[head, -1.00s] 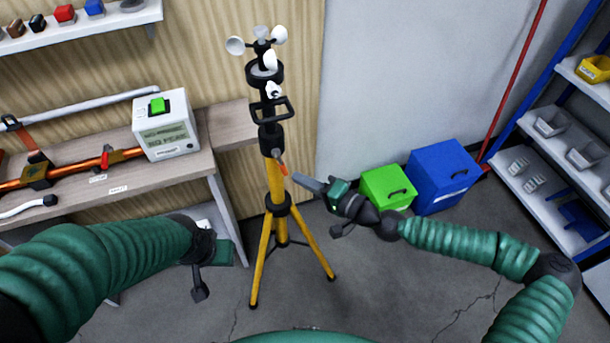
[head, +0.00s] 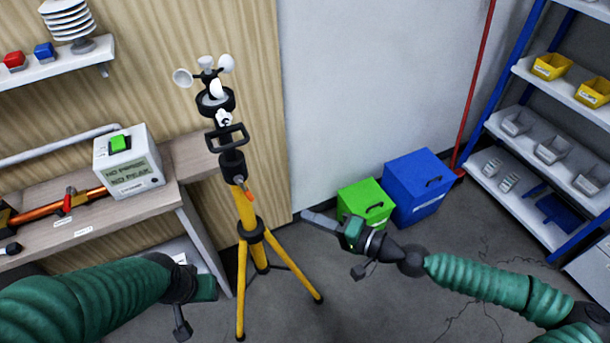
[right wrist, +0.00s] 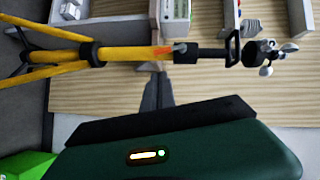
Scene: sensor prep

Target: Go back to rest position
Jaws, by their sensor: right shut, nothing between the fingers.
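My right gripper (head: 322,221) is shut and empty. In the head view it points left, above the floor, to the right of the yellow tripod (head: 245,208) and apart from it. In the right wrist view its shut fingers (right wrist: 157,92) point toward the wooden wall, just below the tripod (right wrist: 130,54), which lies sideways across that picture. The tripod stands upright and carries a sensor with white cups (head: 208,75) on top. My left arm comes in at the lower left of the head view. Its gripper (head: 182,325) shows only in part, and its fingers cannot be made out clearly.
A workbench (head: 100,215) with a white box with a green button (head: 128,162) stands at the left. A green box (head: 366,201) and a blue box (head: 415,187) stand behind my right gripper. A shelf rack (head: 550,150) is at the right. Floor between is clear.

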